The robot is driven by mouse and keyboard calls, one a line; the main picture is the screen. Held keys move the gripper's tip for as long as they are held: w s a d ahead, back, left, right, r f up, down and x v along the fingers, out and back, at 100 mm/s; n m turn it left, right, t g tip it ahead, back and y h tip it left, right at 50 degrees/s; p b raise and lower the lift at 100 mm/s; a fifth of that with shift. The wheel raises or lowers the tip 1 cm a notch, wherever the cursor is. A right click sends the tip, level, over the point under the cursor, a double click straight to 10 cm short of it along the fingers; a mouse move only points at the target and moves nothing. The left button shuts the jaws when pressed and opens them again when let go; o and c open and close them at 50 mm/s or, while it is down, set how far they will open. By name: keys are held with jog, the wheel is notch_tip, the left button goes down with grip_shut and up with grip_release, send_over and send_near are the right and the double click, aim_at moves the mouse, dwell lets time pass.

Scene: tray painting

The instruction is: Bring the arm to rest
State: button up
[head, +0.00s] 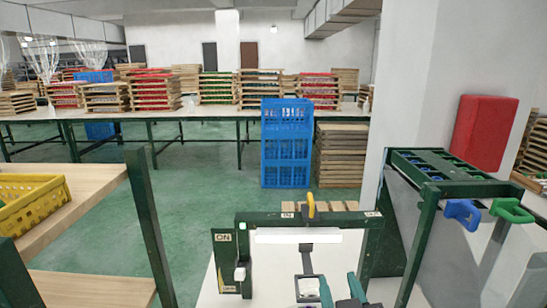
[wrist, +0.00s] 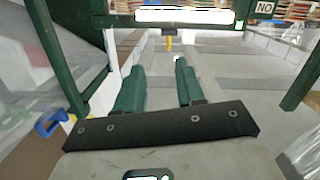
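My gripper (head: 340,288) shows at the bottom edge of the head view, in front of the dark green frame (head: 262,219). Its two teal fingers stand apart. In the wrist view my gripper (wrist: 160,66) is open, with a clear gap and nothing held between its fingers. Beyond the fingertips is the green frame's crossbar with a bright white light bar (wrist: 185,16). The light bar also shows in the head view (head: 298,236). Most of my arm is out of view.
A green rack (head: 430,190) with blue (head: 463,213) and green (head: 512,210) hooks stands at the right. A wooden shelf with a yellow basket (head: 32,203) is at the left. Blue crates (head: 286,143) stand on the open green floor (head: 205,185) behind.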

jog(key=s+d+f+g, duration=0.3)
jog(key=d+f, duration=0.1)
jog(key=f, duration=0.3)
jog(key=s+d+f+m+g+h, duration=0.1)
jog(key=s+d+f+g, duration=0.2)
jog(key=f, duration=0.4)
jog(key=s+d+f+m+g, duration=0.1)
jog(key=s+d+f+g, duration=0.1)
jog(key=s+d+f, duration=0.3)
jog(key=shift+s+d+f+g+h+p, duration=0.1)
jog(key=shift+d+f+g+h+p, duration=0.1)
jog(key=shift+f, duration=0.3)
jog(key=shift+d+f+g+h+p, duration=0.1)
jog(key=shift+f+g, duration=0.1)
jog(key=shift+f, duration=0.25)
jog(key=s+d+f+g, duration=0.2)
jog(key=s+f, duration=0.3)
jog(key=s, duration=0.4)
jog(key=s+d+f+g+y, duration=0.1)
jog(key=s+f+g, duration=0.3)
jog(key=s, duration=0.5)
jog(key=shift+d+f+g+y, duration=0.35)
jog(key=shift+d+g, duration=0.15)
jog(key=shift+d, duration=0.1)
